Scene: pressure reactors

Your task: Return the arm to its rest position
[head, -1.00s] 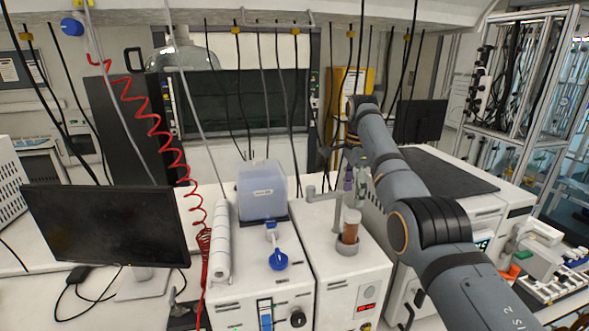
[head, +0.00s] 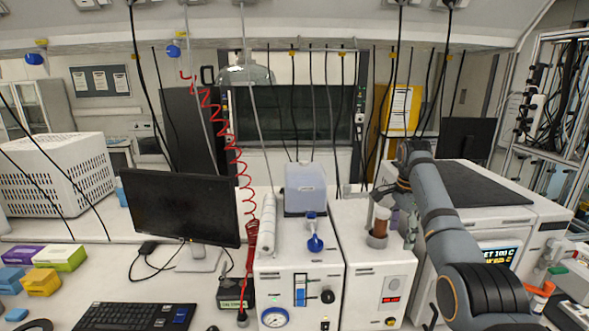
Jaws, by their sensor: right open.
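My right arm (head: 434,205) comes in from the lower right and reaches over the bench, its upper end bent near the back. My right gripper (head: 401,212) hangs low just to the right of a brown vial (head: 380,222), its fingers partly overlapped by other parts. It is open. I cannot tell whether it touches anything. The vial stands upright in a grey round holder (head: 376,241) on a white reactor box (head: 371,262) with a red display. My left gripper is not in view.
A white pump box (head: 291,280) with a gauge stands left of the reactor. A large white instrument (head: 497,236) lies right. A monitor (head: 181,206), keyboard (head: 137,316) and colored boxes (head: 59,258) occupy the left. A coiled red hose (head: 249,215) and black cables hang down.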

